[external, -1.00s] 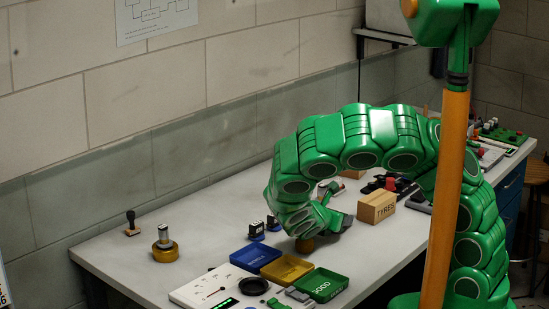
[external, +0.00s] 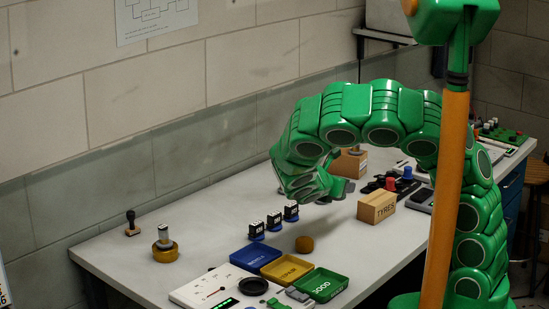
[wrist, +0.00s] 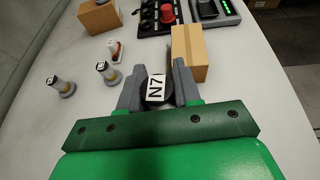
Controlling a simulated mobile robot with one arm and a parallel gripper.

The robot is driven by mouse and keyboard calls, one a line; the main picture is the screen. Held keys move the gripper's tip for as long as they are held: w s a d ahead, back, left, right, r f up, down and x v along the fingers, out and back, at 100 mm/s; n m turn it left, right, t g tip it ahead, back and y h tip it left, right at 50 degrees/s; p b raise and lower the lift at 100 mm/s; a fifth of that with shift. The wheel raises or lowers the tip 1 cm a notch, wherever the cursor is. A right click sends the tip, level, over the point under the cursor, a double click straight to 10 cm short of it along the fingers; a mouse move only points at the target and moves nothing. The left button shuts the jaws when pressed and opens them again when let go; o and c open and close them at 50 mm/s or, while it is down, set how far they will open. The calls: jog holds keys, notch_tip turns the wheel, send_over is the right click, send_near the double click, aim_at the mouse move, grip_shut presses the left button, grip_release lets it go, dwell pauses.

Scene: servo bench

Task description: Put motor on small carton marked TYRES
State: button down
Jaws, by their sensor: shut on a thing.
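My gripper (wrist: 155,80) is shut on a motor (wrist: 156,88), a dark piece with a white face marked N7. It also shows in the external view, where my gripper (external: 328,191) is above the bench and the motor cannot be made out. The small carton marked TYRES (external: 376,208) is a tan box on the bench, to the right of my gripper and apart from it. In the wrist view the same carton (wrist: 189,52) is just beyond the right fingertip. Its top looks bare.
A larger carton (external: 350,163) stands farther back. A control box with a red button (wrist: 167,14) lies beyond the small carton.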

aim_at(381, 195)
jog(key=w+d+r+m+g+h, duration=0.1)
jog(key=w+d+r+m+g, duration=0.15)
jog(key=d, duration=0.35)
jog(key=w+d+r+m+g+h, duration=0.1)
jog(key=w+d+r, duration=0.1)
jog(key=w+d, duration=0.35)
jog(key=shift+t+h, duration=0.25)
jog(key=shift+h, duration=0.05)
jog(key=shift+s+d+f, duration=0.25)
jog(key=shift+f, duration=1.05)
jog(key=shift+s+d+f, duration=0.2)
jog(key=shift+d+f, duration=0.1)
jog(key=shift+f, duration=1.05)
jog(key=shift+s+d+f, duration=0.25)
jog(key=shift+f, duration=1.05)
jog(key=shift+f, duration=0.15)
jog(key=c, duration=0.8)
grip_release()
jog(key=shift+a+r, duration=0.15)
jog(key=shift+r, duration=0.05)
jog(key=v, duration=1.1)
jog(key=shift+s+a+r, duration=0.2)
jog(key=shift+a, duration=0.05)
